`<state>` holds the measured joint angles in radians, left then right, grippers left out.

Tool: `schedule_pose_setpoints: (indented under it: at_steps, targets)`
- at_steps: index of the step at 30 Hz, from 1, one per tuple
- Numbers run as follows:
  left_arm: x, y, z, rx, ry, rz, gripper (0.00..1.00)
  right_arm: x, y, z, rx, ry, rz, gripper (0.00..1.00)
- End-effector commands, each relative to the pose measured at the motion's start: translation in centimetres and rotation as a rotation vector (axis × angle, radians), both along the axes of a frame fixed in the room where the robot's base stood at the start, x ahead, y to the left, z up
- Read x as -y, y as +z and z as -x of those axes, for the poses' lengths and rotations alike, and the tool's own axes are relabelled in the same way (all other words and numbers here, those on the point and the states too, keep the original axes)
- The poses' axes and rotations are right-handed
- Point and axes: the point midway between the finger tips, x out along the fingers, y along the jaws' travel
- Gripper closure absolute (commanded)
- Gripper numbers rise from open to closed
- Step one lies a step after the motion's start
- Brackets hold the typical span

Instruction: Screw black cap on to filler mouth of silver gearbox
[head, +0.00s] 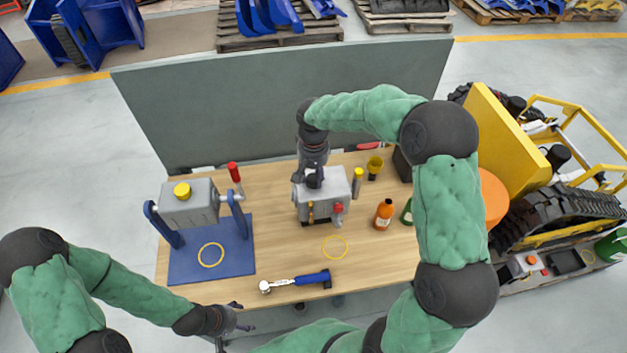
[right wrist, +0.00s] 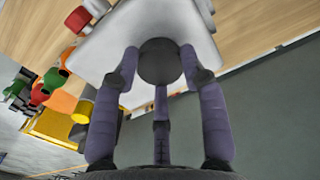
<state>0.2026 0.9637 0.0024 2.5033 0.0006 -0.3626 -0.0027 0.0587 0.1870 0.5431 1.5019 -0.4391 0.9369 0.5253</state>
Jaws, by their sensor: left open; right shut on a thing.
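The silver gearbox (head: 322,200) stands on the wooden table near its middle; its top also fills the upper part of the right wrist view (right wrist: 150,25). My right gripper (head: 313,178) reaches down over the gearbox top. Its fingers are shut around the round black cap (right wrist: 159,62), which sits at the gearbox's top face. The filler mouth is hidden under the cap, so I cannot tell how far the cap is seated. My left gripper (head: 238,318) is open and empty near the table's front edge, away from the gearbox.
Left, a grey box with a yellow cap (head: 182,191) hangs in a blue stand (head: 210,262). A blue-handled wrench (head: 298,281) lies in front. An orange bottle (head: 383,214), a green bottle (head: 407,212) and a yellow funnel (head: 375,166) stand right of the gearbox. A grey panel (head: 290,100) stands behind.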

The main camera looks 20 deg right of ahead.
Motion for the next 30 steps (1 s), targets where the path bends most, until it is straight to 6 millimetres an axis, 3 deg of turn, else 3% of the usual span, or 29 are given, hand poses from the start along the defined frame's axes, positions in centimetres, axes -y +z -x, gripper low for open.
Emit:
schedule_pose_setpoints:
  at_steps: [13,14,16,17,30]
  targets:
    - [0.0,-2.3,0.0,0.0,0.0,0.0,0.31,-0.1,-0.2,0.0,-0.001,-0.522,0.0,0.89]
    - [0.0,-2.2,0.0,0.0,0.0,0.0,0.31,0.0,-0.2,0.0,-0.002,-0.527,0.0,0.51]
    - [0.0,-2.1,0.0,0.0,0.0,0.0,0.31,0.0,-0.1,0.0,-0.002,-0.521,0.0,0.32]
    - [0.0,-2.1,0.0,0.0,0.0,0.0,0.31,0.0,0.0,0.0,-0.002,-0.521,0.0,0.29]
    - [0.0,-2.1,0.0,0.0,0.0,0.0,0.31,0.0,0.8,-0.1,0.003,-0.518,-0.001,0.29]
